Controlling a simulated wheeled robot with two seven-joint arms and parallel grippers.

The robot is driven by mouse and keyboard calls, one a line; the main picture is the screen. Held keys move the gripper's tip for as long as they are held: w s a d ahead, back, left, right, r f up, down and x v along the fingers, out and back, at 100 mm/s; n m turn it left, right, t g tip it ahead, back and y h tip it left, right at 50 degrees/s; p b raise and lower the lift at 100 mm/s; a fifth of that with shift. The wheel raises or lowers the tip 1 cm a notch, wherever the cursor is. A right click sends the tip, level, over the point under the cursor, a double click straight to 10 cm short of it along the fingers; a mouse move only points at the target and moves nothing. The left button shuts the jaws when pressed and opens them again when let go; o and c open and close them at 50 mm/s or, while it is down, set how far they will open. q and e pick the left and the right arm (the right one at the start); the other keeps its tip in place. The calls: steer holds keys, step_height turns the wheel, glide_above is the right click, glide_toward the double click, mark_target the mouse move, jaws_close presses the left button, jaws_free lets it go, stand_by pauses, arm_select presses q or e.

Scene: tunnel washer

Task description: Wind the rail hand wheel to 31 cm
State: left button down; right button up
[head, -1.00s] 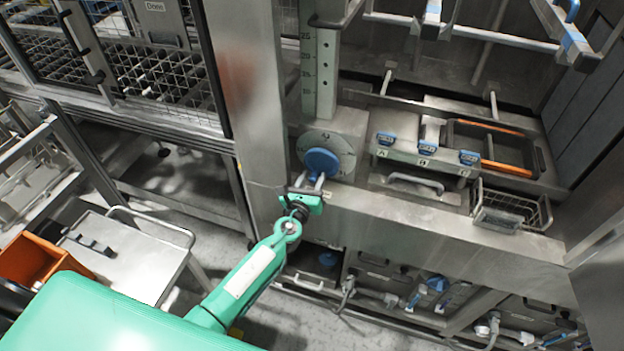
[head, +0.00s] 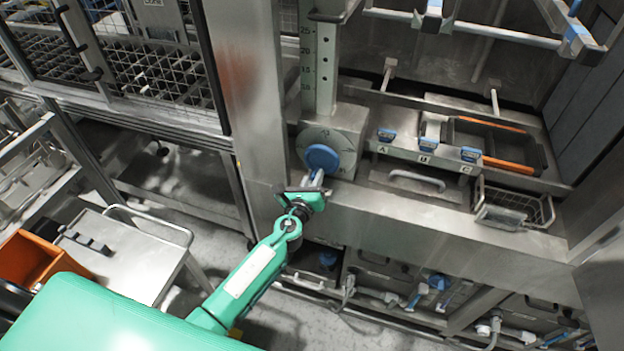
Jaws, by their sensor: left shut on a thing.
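The rail hand wheel has a blue hub (head: 321,158) in front of a round grey dial (head: 331,148) on the steel housing. My left gripper (head: 315,180) is at the lower edge of the blue hub, shut on a part of the wheel; the fingers hide most of what they hold. The upright rail scale (head: 319,65) above the dial carries marks such as 25, 20 and 15. The dial's fine markings are too small to read. My right gripper is not in view.
A steel ledge with blue-tagged clips (head: 425,146) marked A, B and C, a tray with orange edges (head: 497,146) and a wire basket (head: 512,208) lie to the right. A steel post (head: 251,110) stands close left. A cart (head: 128,255) stands lower left.

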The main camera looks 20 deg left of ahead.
mark_target(329, 171)
arm_select(q)
steer(key=n, duration=0.1)
steer(key=d+n+b, duration=0.1)
steer(key=shift+f+n, duration=0.25)
steer(key=shift+n, duration=0.15)
steer(key=n+b, duration=0.1)
steer(key=d+n, duration=0.1)
steer(key=shift+r+n+b, duration=0.1)
steer(key=shift+n+b, duration=0.3)
steer(key=n, duration=0.1)
steer(key=n+b, duration=0.1)
steer(key=d+n, duration=0.1)
steer(key=n, duration=0.1)
steer(key=shift+r, duration=0.4)
steer(key=shift+d+r+n, duration=0.15)
steer(key=shift+d+n, duration=0.05)
steer(key=shift+n, duration=0.4)
steer(key=shift+b, duration=0.3)
steer(key=shift+r, duration=0.1)
steer(key=c, duration=1.3)
jaws_free()
steer(key=shift+s, duration=0.15)
